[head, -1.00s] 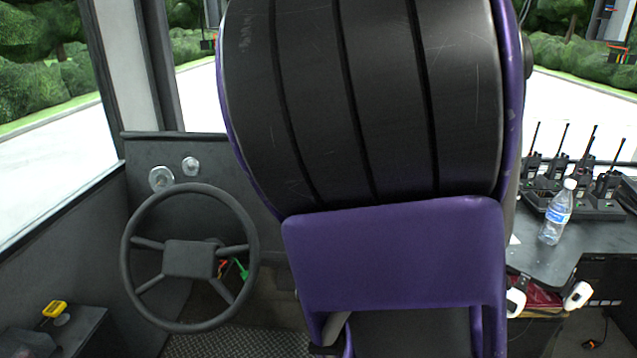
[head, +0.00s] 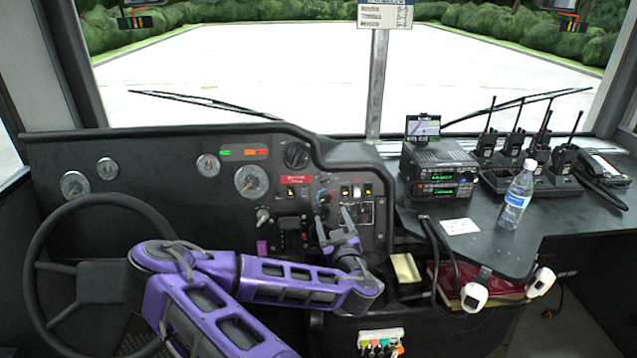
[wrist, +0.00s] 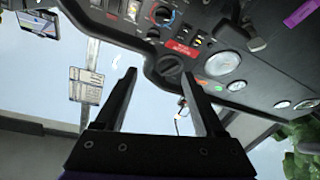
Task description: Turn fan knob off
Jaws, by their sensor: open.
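The dashboard panel carries several knobs; I cannot read which one is the fan knob. A small knob with blue and red marks (head: 322,196) sits left of some lit switches, and it also shows upside down in the wrist view (wrist: 163,15). A large black round knob (head: 296,155) is higher up; in the wrist view it (wrist: 169,67) appears between the fingers, beyond them. My gripper (head: 334,217) is open and empty in front of the right part of the panel, its fingers pointing up. Its fingers also frame the wrist view (wrist: 159,76). Contact with the panel cannot be told.
The steering wheel (head: 103,270) stands at left, partly behind my arm. A radio unit (head: 438,170), a water bottle (head: 516,196) and several walkie-talkies (head: 535,155) stand on the right counter. Gauges and a key-like lever (head: 263,216) are left of my gripper.

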